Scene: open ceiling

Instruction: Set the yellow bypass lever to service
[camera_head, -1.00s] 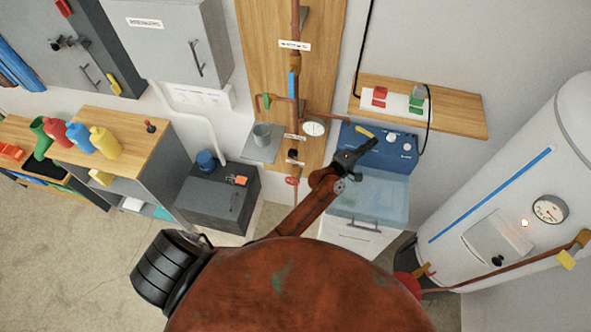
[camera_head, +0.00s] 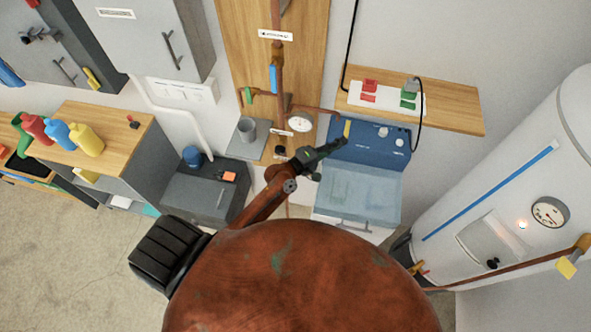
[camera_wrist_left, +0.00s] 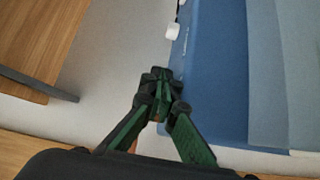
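The yellow lever (camera_head: 347,128) stands near upright in the picture, at the left of the blue panel (camera_head: 365,148) of the unit below the wooden shelf. My left gripper (camera_head: 339,145) is just below it in the head view; I cannot tell whether they touch. In the left wrist view its fingers (camera_wrist_left: 160,78) come together at the tips with nothing seen between them. The blue panel (camera_wrist_left: 215,75) fills the right of that view, and the lever cannot be made out there. Position markings are too small to read. My right gripper is out of view.
Two pale knobs (camera_head: 383,131) sit right of the lever. A round gauge (camera_head: 299,122) and copper pipes (camera_head: 277,60) are close on the left. A wooden shelf (camera_head: 440,110) with a black cable overhangs at the right. A white tank (camera_head: 500,190) stands at far right.

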